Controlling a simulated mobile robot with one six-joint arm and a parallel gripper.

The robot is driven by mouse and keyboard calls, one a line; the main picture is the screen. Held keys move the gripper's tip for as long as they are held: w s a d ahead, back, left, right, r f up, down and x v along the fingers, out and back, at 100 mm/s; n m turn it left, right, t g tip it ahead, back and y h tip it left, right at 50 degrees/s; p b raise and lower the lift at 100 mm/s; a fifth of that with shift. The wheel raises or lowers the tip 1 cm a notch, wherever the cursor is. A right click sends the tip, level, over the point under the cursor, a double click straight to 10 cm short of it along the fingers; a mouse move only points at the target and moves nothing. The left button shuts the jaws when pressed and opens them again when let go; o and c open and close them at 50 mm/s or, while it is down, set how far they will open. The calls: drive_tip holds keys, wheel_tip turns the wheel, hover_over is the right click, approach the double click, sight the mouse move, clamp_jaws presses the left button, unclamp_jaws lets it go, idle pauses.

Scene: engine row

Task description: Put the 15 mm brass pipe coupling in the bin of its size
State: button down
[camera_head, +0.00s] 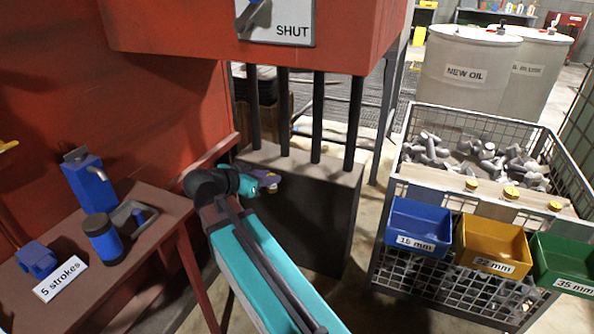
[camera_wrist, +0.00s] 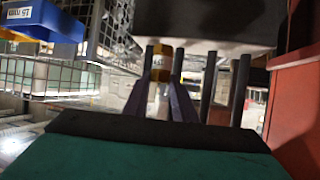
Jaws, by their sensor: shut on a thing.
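My gripper (camera_head: 268,181) is held out in front of the dark block under the red machine, its purple fingers partly hidden by my arm. It is shut on a small brass pipe coupling (camera_wrist: 162,64), which shows between the purple fingers (camera_wrist: 161,90) in the wrist view. Only a bit of yellow shows at the fingertips in the head view. The blue bin (camera_head: 418,228) labelled 15 mm hangs on the front of the wire cage at the right, well apart from my gripper. Its corner also shows at the upper left of the wrist view (camera_wrist: 45,22).
A yellow bin (camera_head: 492,246) and a green 35 mm bin (camera_head: 562,262) hang beside the blue one. Brass pieces (camera_head: 511,193) sit on the ledge above. Dark vertical rods (camera_head: 318,118) stand close to my gripper. A brown table (camera_head: 150,222) with blue parts stands left.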

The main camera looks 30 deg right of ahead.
drive_tip(key=s+a+n+t+y, duration=0.1)
drive_tip(key=a+n+t, duration=0.1)
drive_tip(key=a, duration=0.9)
drive_tip(key=shift+s+a+f+n+y, duration=0.25)
drive_tip(key=shift+s+f+n+y, duration=0.05)
drive_tip(key=shift+n, duration=0.1)
drive_tip(key=shift+d, duration=0.2)
